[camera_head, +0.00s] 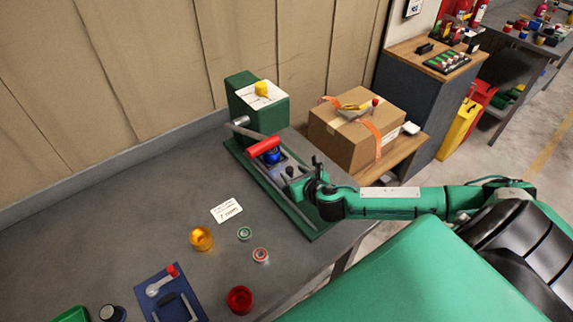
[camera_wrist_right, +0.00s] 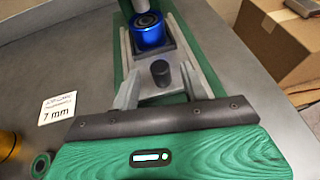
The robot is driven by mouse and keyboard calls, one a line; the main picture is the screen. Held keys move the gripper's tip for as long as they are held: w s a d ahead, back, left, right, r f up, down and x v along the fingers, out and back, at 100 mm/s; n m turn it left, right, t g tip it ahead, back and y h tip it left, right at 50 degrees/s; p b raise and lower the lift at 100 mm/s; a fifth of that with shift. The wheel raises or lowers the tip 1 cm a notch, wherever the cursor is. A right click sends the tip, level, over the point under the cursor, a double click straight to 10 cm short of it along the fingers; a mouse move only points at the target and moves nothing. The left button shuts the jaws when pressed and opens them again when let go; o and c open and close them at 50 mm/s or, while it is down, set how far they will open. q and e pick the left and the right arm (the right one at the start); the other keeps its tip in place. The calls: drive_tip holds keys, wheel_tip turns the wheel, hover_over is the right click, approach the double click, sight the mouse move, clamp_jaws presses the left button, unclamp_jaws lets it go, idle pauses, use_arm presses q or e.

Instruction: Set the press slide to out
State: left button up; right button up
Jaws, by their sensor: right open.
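The press has a green base and a green column (camera_head: 246,110) at the back of the grey table. Its grey slide (camera_wrist_right: 172,54) sits on the base and carries a blue round part (camera_wrist_right: 151,32), which also shows in the head view (camera_head: 272,156). The blue part is close to the grey ram (camera_wrist_right: 141,5), seemingly below it. A dark knob (camera_wrist_right: 160,72) stands on the near end of the slide. My right gripper (camera_wrist_right: 160,88) is open, its fingers on either side of the knob; contact cannot be told. My left gripper is out of view.
The red-handled press lever (camera_head: 264,146) reaches over the slide. A cardboard box (camera_head: 355,132) stands to the right. A white 7 mm card (camera_head: 226,210), an amber cup (camera_head: 201,239) and a red cup (camera_head: 240,300) lie nearer.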

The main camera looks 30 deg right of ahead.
sight(291, 171)
drive_tip(key=x, duration=0.2)
drive_tip(key=shift+w, duration=0.35)
drive_tip(key=shift+p+x, duration=0.4)
drive_tip(key=shift+x, duration=0.55)
drive_tip(key=shift+w+f, duration=0.2)
drive_tip(key=shift+w, duration=0.1)
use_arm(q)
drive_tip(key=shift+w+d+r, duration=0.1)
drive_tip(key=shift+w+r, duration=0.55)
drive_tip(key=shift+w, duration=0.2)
use_arm(e)
clamp_jaws()
